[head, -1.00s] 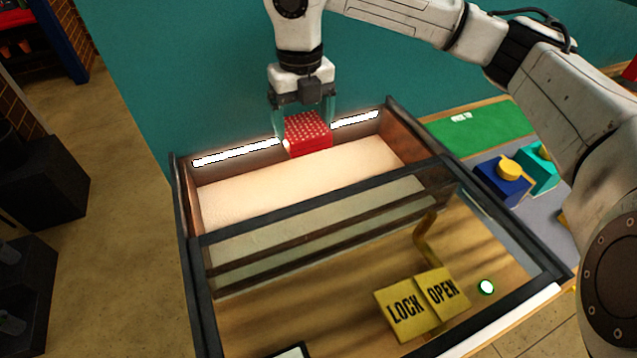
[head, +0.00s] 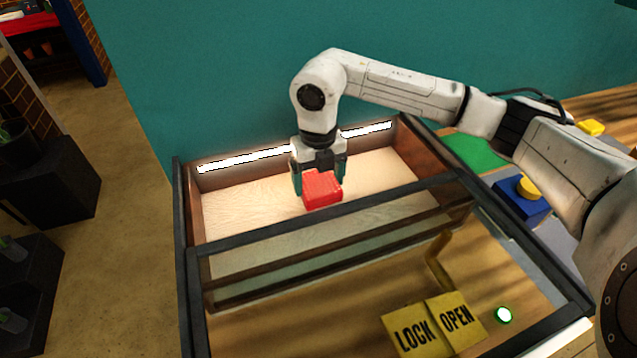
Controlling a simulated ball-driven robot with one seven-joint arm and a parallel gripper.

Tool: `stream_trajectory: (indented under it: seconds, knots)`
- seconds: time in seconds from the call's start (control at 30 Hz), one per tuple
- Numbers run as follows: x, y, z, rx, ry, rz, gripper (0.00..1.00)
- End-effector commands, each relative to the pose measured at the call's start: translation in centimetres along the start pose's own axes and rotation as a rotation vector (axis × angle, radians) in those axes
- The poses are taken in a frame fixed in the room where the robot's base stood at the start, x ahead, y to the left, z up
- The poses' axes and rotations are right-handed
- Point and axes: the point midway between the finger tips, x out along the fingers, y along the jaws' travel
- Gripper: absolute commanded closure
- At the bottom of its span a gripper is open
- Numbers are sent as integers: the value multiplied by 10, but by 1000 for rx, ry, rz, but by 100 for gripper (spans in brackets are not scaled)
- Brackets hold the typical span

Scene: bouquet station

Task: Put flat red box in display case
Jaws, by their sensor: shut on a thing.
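The flat red box (head: 322,190) is between the fingers of my gripper (head: 319,183), which is shut on it. My gripper points down into the open back part of the display case (head: 187,268). The box is inside the case's outline, over the pale lit floor (head: 245,212). I cannot tell whether its underside touches that floor. The case has dark frame edges and a glass front part.
A dark frame bar (head: 330,217) crosses the case just in front of the box. The teal wall (head: 230,70) rises behind. A blue block with a yellow knob (head: 522,196) and a green mat (head: 474,151) lie to the right. The case floor left of the box is clear.

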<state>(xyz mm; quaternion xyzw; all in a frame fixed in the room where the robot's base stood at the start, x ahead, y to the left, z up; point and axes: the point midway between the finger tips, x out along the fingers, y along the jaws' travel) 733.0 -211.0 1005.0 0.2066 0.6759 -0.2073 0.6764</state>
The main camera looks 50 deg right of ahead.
Motion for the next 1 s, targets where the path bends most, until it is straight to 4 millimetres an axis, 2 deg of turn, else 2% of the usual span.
stream_trajectory:
  seconds: [0.17, 0.53, 0.57, 0.6, 0.7, 1.0]
  knots:
    - [20, 0, 0, 0, 2, 2, 51]
    - [26, 0, 0, 0, 0, 0, 51]
    - [25, 0, 0, 0, 1, 0, 13]
    - [25, 0, 0, 0, 1, 0, 9]
    - [25, 0, 0, 0, 1, 0, 0]
    - [21, 0, 0, 0, 1, 0, 0]
